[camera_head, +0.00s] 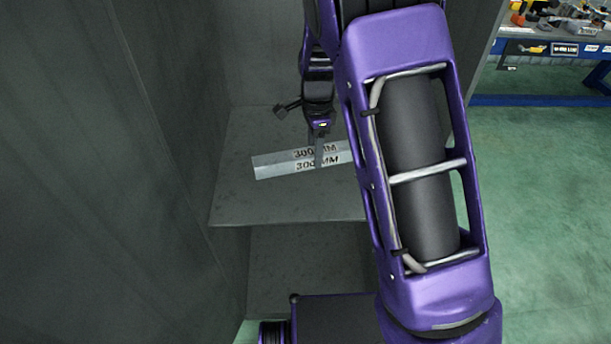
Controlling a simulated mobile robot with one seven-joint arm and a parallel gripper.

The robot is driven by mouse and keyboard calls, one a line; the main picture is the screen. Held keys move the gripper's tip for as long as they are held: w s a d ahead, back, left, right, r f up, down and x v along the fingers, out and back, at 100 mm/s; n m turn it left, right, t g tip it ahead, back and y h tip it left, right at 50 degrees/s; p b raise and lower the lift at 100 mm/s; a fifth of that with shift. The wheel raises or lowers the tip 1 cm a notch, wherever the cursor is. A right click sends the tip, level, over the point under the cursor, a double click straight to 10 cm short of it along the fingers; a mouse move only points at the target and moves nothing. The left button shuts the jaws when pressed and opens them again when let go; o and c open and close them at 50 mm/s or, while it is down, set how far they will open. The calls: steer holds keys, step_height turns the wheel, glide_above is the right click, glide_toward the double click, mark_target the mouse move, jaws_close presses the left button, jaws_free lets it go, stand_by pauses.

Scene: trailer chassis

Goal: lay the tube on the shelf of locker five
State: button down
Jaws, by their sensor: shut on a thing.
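The tube (275,167) is a pale grey square bar marked "300 MM" on two faces. It lies roughly level across the picture over the grey shelf (240,207) inside a locker. My gripper (317,151) reaches down from above and is shut on the tube near its printed marks. The tube's right end is hidden behind my purple arm. I cannot tell whether the tube touches the shelf or is held just above it. No locker number shows.
The locker's grey left wall (130,150) stands close beside the shelf. Another level (300,262) lies below the shelf. At the upper right, a blue workbench (540,100) holds tools. The green floor (550,220) on the right is clear.

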mark_target(307, 188)
steer(key=shift+w+a+f+m, duration=0.25)
steer(key=shift+w+a+m, duration=0.2)
steer(key=shift+a+m, duration=0.45)
steer(key=shift+f+m, duration=0.25)
steer(key=shift+m, duration=0.05)
step_height(307, 188, down, 10)
steer(key=shift+w+r+b, duration=0.15)
steer(key=shift+r+b, duration=0.1)
steer(key=shift+b, duration=0.85)
steer(key=shift+f, duration=0.1)
steer(key=shift+f, duration=0.15)
steer(key=shift+c, duration=1.6)
jaws_free()
step_height(307, 188, up, 12)
steer(key=shift+r+p, duration=0.2)
steer(key=shift+p, duration=0.85)
